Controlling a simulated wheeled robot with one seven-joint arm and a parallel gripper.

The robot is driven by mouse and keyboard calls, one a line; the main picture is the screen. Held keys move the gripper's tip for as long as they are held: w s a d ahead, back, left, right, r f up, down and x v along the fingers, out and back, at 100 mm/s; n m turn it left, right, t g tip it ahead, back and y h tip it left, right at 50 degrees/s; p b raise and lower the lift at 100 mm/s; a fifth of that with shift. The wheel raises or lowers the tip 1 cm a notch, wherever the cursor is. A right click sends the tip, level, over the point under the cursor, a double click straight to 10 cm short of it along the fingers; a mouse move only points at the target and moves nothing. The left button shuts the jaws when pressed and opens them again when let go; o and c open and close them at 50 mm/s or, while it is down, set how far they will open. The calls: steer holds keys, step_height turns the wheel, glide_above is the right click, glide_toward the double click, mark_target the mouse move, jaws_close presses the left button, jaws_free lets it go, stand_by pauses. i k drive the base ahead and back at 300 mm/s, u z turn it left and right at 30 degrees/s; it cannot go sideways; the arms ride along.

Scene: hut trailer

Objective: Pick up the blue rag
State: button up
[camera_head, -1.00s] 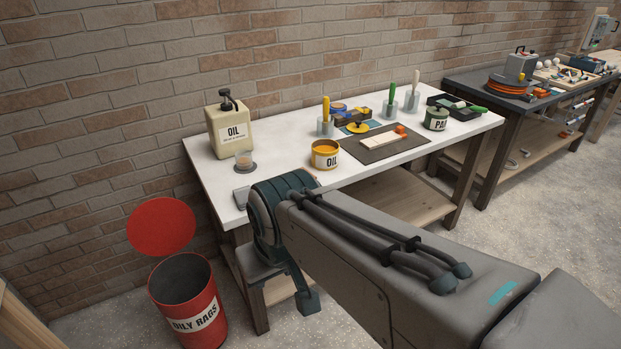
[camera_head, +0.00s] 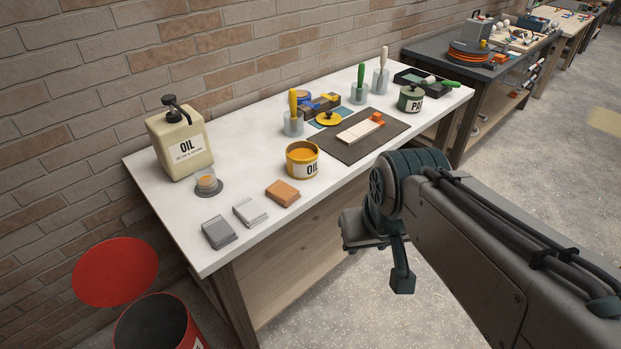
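A red bin (camera_head: 160,325) with a raised lid (camera_head: 115,272) is at lower left.

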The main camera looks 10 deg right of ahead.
mark_target(285, 195)
steer(key=u, duration=0.05)
steer(key=i, duration=0.95)
steer(key=u, duration=0.5)
